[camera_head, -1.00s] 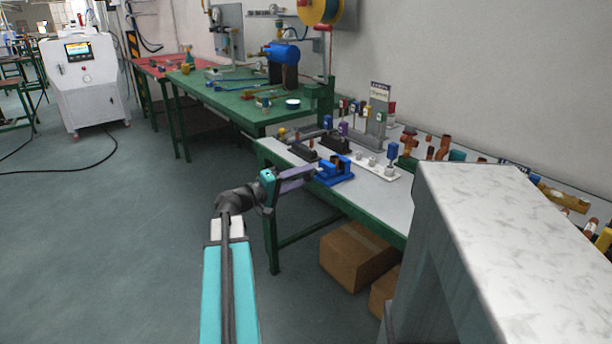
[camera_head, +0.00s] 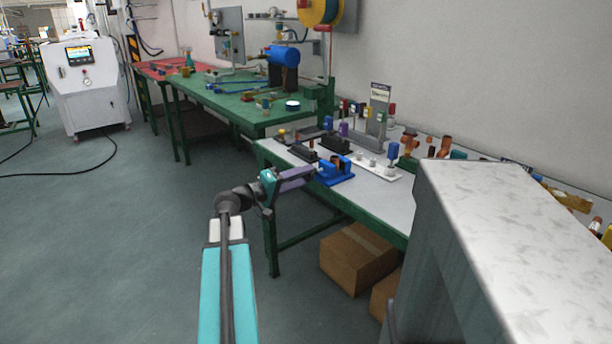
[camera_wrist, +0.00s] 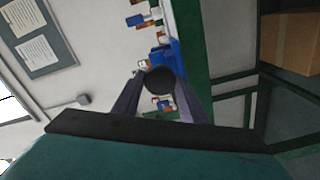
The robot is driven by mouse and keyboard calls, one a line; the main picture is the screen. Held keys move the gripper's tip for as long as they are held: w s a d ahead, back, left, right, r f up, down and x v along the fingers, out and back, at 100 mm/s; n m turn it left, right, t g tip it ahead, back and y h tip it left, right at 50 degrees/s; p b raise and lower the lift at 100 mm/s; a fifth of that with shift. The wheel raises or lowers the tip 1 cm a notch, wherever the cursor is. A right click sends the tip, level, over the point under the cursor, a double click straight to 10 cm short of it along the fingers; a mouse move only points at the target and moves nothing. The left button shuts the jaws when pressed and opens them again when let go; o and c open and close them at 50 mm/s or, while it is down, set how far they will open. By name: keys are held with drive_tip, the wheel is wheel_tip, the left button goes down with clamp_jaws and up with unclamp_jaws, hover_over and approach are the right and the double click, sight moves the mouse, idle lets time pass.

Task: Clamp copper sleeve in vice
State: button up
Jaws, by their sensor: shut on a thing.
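The blue vice (camera_head: 336,177) stands near the front edge of the grey-topped table. A small copper-brown piece, which looks like the sleeve (camera_head: 337,159), stands upright at its jaws; I cannot tell how tightly they hold it. My gripper (camera_head: 311,174) reaches in from the left at the vice's near left end. In the wrist view, my gripper's fingers (camera_wrist: 159,88) are shut on a dark round thing (camera_wrist: 159,79), apparently the vice's knob. It hides part of what lies behind it. Blue parts of the vice (camera_wrist: 164,57) show beyond it.
Copper fittings (camera_head: 408,145) are further right. A pale-topped block (camera_head: 500,220) fills the right foreground. Cardboard boxes (camera_head: 356,260) lie under the table.

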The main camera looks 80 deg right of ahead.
drive_tip(key=shift+m+b, duration=0.4)
drive_tip(key=shift+b, duration=0.25)
idle(0.5)
drive_tip(key=o, duration=1.1)
drive_tip(key=shift+r+n+p, duration=0.15)
drive_tip(key=shift+n+p, duration=0.15)
drive_tip(key=shift+p, duration=0.25)
drive_tip(key=shift+n+p, duration=2.3)
drive_tip(key=shift+p, duration=0.25)
